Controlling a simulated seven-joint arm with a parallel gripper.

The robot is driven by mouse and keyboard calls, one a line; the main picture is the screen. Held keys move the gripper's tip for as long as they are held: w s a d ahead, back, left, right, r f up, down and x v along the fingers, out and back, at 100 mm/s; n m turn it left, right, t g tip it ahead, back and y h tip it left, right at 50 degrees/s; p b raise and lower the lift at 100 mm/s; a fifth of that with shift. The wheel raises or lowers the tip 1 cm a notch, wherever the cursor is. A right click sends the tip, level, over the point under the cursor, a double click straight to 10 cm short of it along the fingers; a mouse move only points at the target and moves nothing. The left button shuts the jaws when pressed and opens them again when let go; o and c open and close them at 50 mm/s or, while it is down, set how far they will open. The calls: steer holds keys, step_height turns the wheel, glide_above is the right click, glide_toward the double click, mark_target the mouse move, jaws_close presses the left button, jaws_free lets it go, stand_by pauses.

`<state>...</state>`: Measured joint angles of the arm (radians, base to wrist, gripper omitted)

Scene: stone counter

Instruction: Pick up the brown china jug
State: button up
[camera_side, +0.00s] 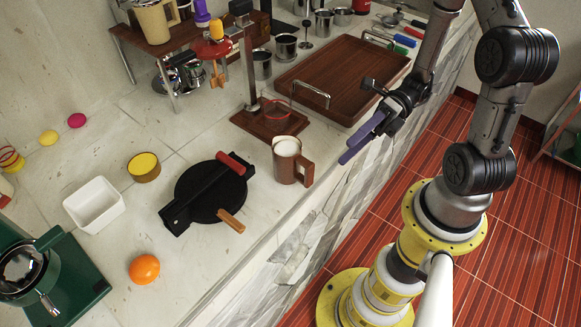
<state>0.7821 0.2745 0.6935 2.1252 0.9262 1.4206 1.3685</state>
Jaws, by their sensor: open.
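The brown china jug (284,171) stands upright on the stone counter near its front edge. It has a pale inside or pale contents at the top, and its handle (306,174) points right. My gripper (349,154) has purple fingers and hangs to the right of the jug, just beyond the counter's edge and apart from the jug. The gripper is open, with nothing seen between its fingers. The jug is not hidden by the arm.
A black round press (205,192) with red and wooden handles lies left of the jug. A small wooden stand (272,121) and a large brown tray (340,75) are behind it. An orange (144,269) and a white square bowl (94,205) are farther left. The counter in front of the jug is clear.

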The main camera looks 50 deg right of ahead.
mark_target(312, 176)
step_height(312, 176, down, 4)
steer(key=s+d+m+t, duration=0.1)
steer(key=d+m+t, duration=0.2)
steer(key=m+t, duration=0.25)
steer(key=shift+m+y, duration=0.25)
steer(key=shift+y, duration=0.05)
steer(key=x, duration=0.8)
steer(key=shift+a+r, duration=0.2)
steer(key=shift+a, duration=0.25)
steer(key=shift+w+a+f+g, duration=0.1)
steer(key=shift+w+a+g, duration=0.1)
steer(key=shift+a, duration=0.65)
steer(key=shift+w+a+g, duration=0.15)
steer(key=shift+w+a, duration=0.05)
steer(key=shift+a, duration=0.7)
steer(key=shift+x, duration=0.85)
jaws_close()
